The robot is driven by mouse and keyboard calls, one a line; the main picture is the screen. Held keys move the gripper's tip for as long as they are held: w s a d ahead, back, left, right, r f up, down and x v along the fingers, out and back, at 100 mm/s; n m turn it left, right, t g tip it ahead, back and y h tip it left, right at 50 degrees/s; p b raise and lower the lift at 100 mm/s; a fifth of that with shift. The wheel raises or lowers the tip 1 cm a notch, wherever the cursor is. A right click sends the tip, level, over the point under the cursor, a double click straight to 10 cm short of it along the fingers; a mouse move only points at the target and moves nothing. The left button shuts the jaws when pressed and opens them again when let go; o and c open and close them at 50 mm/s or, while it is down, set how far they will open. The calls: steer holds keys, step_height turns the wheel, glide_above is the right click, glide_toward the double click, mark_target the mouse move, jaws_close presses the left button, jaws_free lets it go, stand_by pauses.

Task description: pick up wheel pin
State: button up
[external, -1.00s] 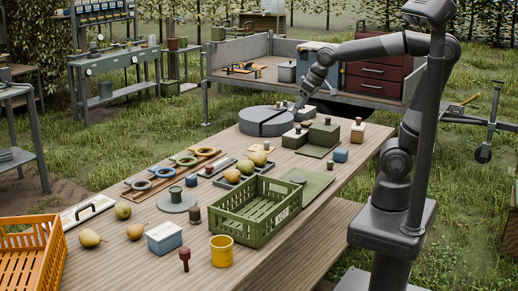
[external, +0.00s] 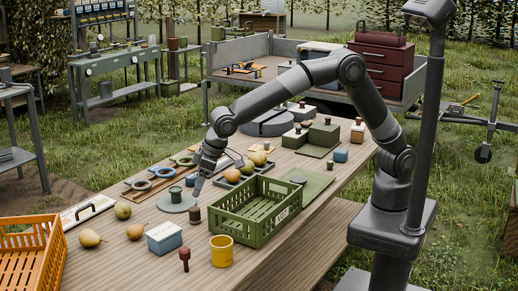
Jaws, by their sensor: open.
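A dark red pin (external: 184,255) with a knob head stands upright near the front edge of the wooden table, left of the yellow mug. It looks like the wheel pin, though no label shows. A short dark brown peg (external: 195,215) stands farther back, left of the green crate. My gripper (external: 197,192) points down above the table, by the grey round plate (external: 173,204) and behind the brown peg. It is open, with nothing seen in it; its fingertips are small in this view. It is well behind the red pin and apart from it.
The green crate (external: 254,232) stands right of my gripper. A yellow mug (external: 221,251), a blue-and-white box (external: 164,238) and loose pears (external: 90,238) lie toward the front. A tray of pears sits behind the crate.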

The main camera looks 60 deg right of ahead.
steer(key=n, duration=0.1)
glide_toward(185, 249)
steer(key=w+f, duration=0.1)
steer(key=x, duration=0.6)
steer(key=shift+s+a, duration=0.2)
steer(key=shift+s, duration=0.05)
steer(key=shift+x, duration=2.9)
steer(key=shift+s+d, duration=0.1)
steer(key=shift+s, duration=0.1)
steer(key=shift+c, duration=0.4)
steer(key=c, duration=1)
